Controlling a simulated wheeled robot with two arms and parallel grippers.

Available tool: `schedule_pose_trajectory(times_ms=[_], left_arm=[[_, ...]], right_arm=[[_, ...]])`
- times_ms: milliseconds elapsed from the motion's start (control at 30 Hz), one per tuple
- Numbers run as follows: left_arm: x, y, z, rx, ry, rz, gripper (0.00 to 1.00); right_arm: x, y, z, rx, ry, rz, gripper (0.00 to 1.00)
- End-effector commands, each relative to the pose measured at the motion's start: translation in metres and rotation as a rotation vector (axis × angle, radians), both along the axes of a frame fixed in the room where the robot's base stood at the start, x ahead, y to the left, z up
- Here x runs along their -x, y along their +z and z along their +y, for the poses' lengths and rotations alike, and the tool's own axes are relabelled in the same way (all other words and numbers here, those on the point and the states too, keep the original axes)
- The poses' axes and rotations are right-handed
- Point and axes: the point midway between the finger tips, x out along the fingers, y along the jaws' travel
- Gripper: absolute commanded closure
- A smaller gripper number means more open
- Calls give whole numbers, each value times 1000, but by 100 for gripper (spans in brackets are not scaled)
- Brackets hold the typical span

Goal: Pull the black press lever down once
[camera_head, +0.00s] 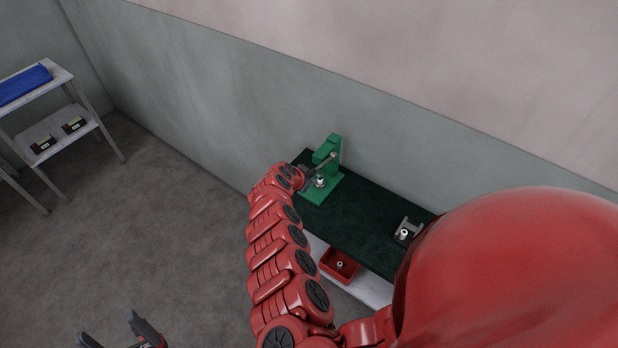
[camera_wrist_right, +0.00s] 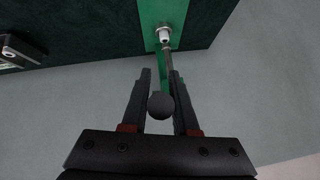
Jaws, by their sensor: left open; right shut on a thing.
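The green press (camera_head: 333,150) stands on the far end of the dark green bench top. Its lever (camera_head: 322,164) reaches from the press toward my right gripper (camera_head: 306,177). In the right wrist view the lever (camera_wrist_right: 169,65) runs between the fingers of my right gripper (camera_wrist_right: 160,85), which is shut on it. The lever's dark ball knob (camera_wrist_right: 161,105) sits between the fingers, toward the palm. A small whitish part (camera_head: 320,182) stands on the press base, and it also shows in the right wrist view (camera_wrist_right: 164,35). My left gripper (camera_head: 118,335) is open and empty over the floor, at the bottom left.
The dark green bench top (camera_head: 362,212) stands along the wall. A grey fixture with a light part (camera_head: 404,232) is nearer on it. A red bin (camera_head: 338,265) with a small part sits on a lower shelf. A rack with a blue bin (camera_head: 25,85) stands far left.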

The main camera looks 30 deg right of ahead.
Motion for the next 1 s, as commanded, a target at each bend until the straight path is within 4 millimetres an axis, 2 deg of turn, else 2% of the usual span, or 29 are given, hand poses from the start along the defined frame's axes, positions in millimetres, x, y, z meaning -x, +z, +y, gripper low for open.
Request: schedule_pose_trajectory(times_ms=[33,133,600,833,867,1000], left_arm=[[0,-9,0,0,0,0,25],[0,-16,0,0,0,0,25],[0,-20,0,0,0,0,25],[0,-38,0,0,0,0,25],[0,-33,0,0,0,0,25],[0,-32,0,0,0,0,25]], right_arm=[[0,-11,5,20,8,-3,100],[1,-17,7,56,7,-18,100],[2,-18,7,89,2,-36,100],[3,-33,8,151,5,-56,100],[3,-28,7,145,0,-56,67],[3,-26,7,143,0,-58,42]])
